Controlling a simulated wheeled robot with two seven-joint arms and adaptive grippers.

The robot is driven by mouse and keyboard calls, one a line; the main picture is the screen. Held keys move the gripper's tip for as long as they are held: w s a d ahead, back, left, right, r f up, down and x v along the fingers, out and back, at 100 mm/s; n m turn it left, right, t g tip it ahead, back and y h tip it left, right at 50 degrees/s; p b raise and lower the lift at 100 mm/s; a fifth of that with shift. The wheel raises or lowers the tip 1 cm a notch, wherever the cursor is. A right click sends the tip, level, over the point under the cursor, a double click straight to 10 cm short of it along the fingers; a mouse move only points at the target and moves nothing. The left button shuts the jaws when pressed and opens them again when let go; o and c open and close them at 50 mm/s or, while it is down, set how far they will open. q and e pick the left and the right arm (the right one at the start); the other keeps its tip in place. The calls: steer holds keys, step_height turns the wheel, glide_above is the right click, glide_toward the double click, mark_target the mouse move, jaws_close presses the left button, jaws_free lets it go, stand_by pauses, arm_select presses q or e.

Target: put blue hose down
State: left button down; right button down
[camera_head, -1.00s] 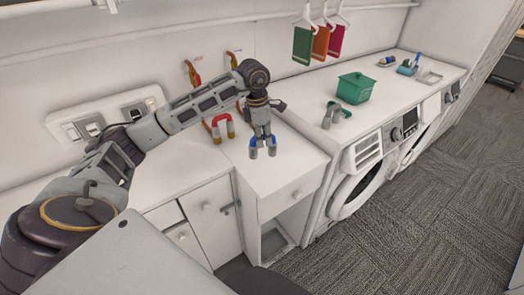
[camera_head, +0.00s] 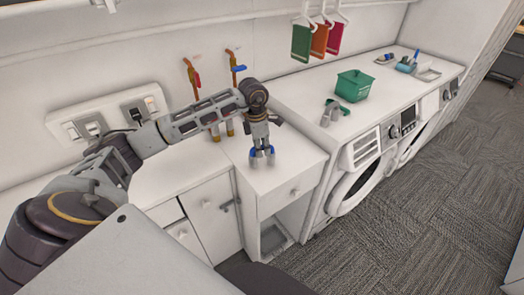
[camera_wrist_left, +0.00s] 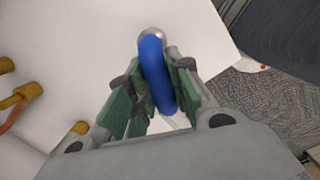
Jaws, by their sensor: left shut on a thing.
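My left gripper (camera_head: 262,150) points down over the white counter (camera_head: 285,168), near the front of its right part. It is shut on the blue hose (camera_wrist_left: 157,75), which shows between the green finger pads in the left wrist view. In the head view, two blue stretches of hose with grey ends (camera_head: 270,161) show below the fingers. The ends are at or close to the counter top; I cannot tell whether they touch. The rest of the hose is hidden by the gripper. My right gripper is not in view.
A red-handled tap (camera_head: 190,75) and a blue-handled tap (camera_head: 236,68) are on the back wall. Brass fittings (camera_head: 215,132) show below my arm. A green basket (camera_head: 354,85) stands on the washing machines at the right. The counter around the gripper is clear.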

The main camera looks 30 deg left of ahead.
arm_select(q)
steer(key=shift+f, duration=0.85)
steer(key=shift+f, duration=0.15)
steer(key=c, duration=1.3)
jaws_free()
steer(key=shift+r, duration=0.4)
steer(key=r, duration=0.3)
steer(key=r+b, duration=0.1)
steer(key=r, duration=0.3)
steer(key=s+a+r, duration=0.1)
steer(key=r, duration=0.3)
steer(key=shift+r, duration=0.25)
